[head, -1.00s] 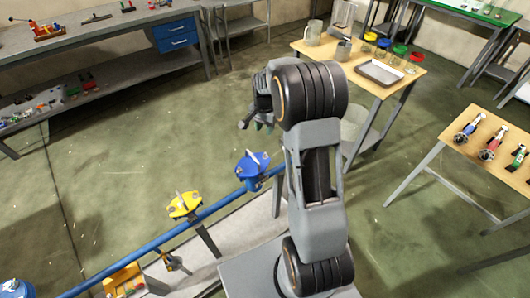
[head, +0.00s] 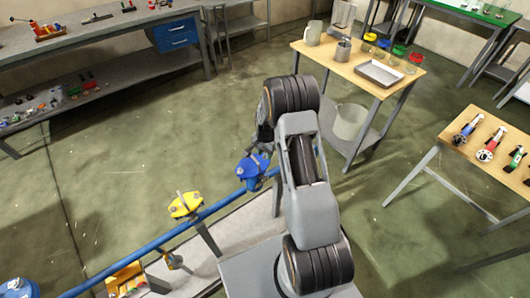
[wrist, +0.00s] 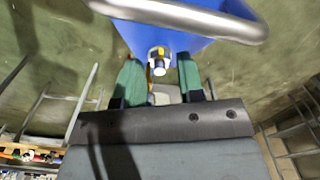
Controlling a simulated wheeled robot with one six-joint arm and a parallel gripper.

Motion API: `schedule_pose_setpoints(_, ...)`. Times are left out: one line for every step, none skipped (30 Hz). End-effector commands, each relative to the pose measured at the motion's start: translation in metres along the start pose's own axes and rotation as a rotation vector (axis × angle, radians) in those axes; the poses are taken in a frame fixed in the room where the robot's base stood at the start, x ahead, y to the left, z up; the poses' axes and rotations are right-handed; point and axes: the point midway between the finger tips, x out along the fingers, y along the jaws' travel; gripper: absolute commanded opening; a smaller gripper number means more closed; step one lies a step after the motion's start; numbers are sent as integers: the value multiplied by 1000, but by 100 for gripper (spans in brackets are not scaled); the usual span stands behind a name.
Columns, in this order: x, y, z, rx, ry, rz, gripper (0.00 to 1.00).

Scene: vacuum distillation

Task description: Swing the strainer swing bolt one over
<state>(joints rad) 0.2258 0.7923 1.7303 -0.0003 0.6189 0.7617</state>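A blue fitting (head: 252,168), which looks like the strainer, sits on a blue pipe in the head view. Its blue body (wrist: 148,36) fills the upper middle of the wrist view, with a bent metal bar (wrist: 190,17) across it. A small silver bolt end (wrist: 158,62) with a yellowish part shows just beyond and between my fingertips. My gripper (wrist: 160,72) is open, its two green-padded fingers apart, with the bolt end in line with the gap. I cannot tell whether they touch it. In the head view my wrist is just above the blue fitting, and my arm hides the fingers.
A yellow fitting (head: 185,205) stands on the same blue pipe (head: 210,211) to the left. A yellow-orange box (head: 124,278) lies lower left. A wooden table (head: 350,62) with vessels and a tray is behind my arm. Open floor lies left of the pipe.

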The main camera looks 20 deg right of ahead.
Motion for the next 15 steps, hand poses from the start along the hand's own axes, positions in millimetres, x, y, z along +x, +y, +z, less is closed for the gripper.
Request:
schedule_pose_setpoints(1,0,0,0,0,0,35)
schedule_pose_setpoints(2,0,0,0,0,0,35)
schedule_pose_setpoints(2,0,0,0,0,0,35)
schedule_pose_setpoints(3,0,0,0,0,0,35)
schedule_pose_setpoints(3,0,0,0,0,0,35)
schedule_pose_setpoints(3,0,0,0,0,0,35)
schedule_pose_setpoints(3,0,0,0,0,0,35)
schedule_pose_setpoints(3,0,0,0,0,0,35)
schedule_pose_setpoints(3,0,0,0,0,0,35)
schedule_pose_setpoints(3,0,0,0,0,0,35)
schedule_pose_setpoints(3,0,0,0,0,0,33)
schedule_pose_setpoints(3,0,0,0,0,0,30)
schedule_pose_setpoints(3,0,0,0,0,0,27)
schedule_pose_setpoints(3,0,0,0,0,0,24)
schedule_pose_setpoints(2,0,0,0,0,0,20)
